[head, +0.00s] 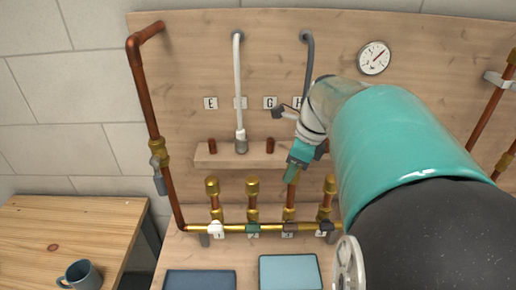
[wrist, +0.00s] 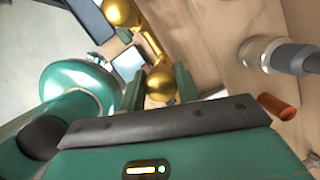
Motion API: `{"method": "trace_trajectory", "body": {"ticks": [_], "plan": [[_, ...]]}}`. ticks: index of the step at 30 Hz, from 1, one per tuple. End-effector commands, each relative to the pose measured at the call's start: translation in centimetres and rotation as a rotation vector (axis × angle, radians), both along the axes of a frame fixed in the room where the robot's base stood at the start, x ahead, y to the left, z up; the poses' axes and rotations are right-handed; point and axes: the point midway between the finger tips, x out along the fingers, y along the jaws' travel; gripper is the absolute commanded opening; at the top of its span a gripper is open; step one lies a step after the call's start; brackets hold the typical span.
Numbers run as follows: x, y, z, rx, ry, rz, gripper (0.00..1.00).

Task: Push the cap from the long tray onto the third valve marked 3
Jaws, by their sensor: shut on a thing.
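My gripper (head: 293,174) is over the third riser (head: 289,199) from the left on the manifold, pointing down. In the wrist view its two green fingers (wrist: 160,88) are shut on a round brass cap (wrist: 160,86). The valve marked 3 (head: 288,229) has a brown handle below this riser. In the head view the cap is mostly hidden by the gripper, so I cannot tell whether it is seated on the riser. Neither tray in view is clearly the long one: a dark blue tray (head: 200,279) and a light blue tray (head: 289,271) lie in front.
Brass caps top the first (head: 212,186), second (head: 252,187) and fourth (head: 330,185) risers close by. A wooden ledge (head: 222,160) with copper stubs and a grey hose connector (wrist: 278,55) is behind. A mug (head: 81,275) stands on the left table.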

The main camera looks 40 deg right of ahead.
Motion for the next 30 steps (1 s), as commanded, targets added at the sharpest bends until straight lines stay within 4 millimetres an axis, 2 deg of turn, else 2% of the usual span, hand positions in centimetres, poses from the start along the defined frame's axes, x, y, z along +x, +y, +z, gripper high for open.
{"method": "trace_trajectory", "body": {"ticks": [30], "plan": [[0.0, 0.0, -2.3, 0.001, 0.001, -0.001, 0.09]]}}
